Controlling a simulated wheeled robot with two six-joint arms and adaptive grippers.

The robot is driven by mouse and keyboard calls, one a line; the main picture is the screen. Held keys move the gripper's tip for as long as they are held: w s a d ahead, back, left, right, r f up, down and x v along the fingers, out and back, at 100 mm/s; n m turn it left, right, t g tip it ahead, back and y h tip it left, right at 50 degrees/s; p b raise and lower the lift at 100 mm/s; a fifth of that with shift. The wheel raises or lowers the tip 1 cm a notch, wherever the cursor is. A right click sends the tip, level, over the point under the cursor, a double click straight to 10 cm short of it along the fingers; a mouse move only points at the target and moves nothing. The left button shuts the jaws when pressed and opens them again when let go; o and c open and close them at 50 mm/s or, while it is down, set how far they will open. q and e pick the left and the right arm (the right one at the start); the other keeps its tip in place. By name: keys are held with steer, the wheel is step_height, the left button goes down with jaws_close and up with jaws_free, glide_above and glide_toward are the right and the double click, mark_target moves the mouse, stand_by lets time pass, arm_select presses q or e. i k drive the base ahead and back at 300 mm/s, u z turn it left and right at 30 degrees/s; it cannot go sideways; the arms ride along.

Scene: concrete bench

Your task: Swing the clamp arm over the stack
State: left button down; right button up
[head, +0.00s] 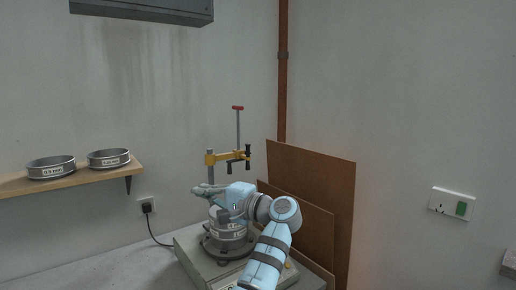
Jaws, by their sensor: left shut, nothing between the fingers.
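The yellow clamp arm (222,156) sits high on a grey post above the sieve shaker. It carries an upright screw with a red T-handle (238,107), and black grips (248,153) at its right end. The stack of metal sieves (230,234) stands on the shaker (197,258); my arm and gripper hide part of it. My left gripper (199,190) is shut and empty, its fingers pointing left. In the picture it lies below the clamp arm and in front of the post and upper stack; I cannot tell whether it touches them. My right gripper is out of view.
Two labelled sieves (51,168) (109,158) rest on a wooden wall shelf (80,181) at left. Brown boards (318,190) lean on the wall behind my arm. A black cable (153,228) runs from a socket. The bench (110,272) is bare at left.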

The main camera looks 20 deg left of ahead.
mark_target(211, 160)
steer(key=i, duration=1.55)
